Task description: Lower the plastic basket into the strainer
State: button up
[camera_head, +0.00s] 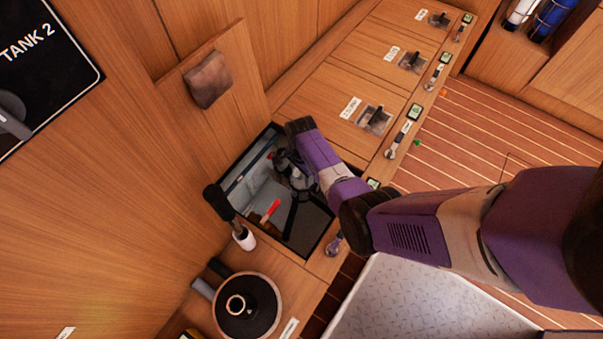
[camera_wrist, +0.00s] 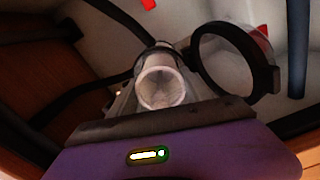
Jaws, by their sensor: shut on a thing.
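My gripper (camera_head: 290,168) reaches down into the open bilge compartment (camera_head: 236,187) in the wooden bench. In the wrist view my gripper (camera_wrist: 158,98) is shut on the pale plastic basket (camera_wrist: 162,86), whose round open end faces the camera. A black ring with a clear centre (camera_wrist: 272,76), which looks like part of the strainer, stands to the right of the basket. A dark band lies just beyond the basket, and I cannot tell whether the basket touches the strainer. In the head view my arm and gripper hide the basket.
A red-handled item (camera_head: 270,211) lies in the compartment, with dark hoses near it. A raised wooden hatch lid (camera_head: 232,72) leans behind the opening.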

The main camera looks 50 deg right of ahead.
dwell(0.3)
jog(key=o, duration=1.9)
jog(key=shift+o, duration=0.2)
jog(key=shift+r+p, duration=3.45)
jog(key=shift+r, duration=0.1)
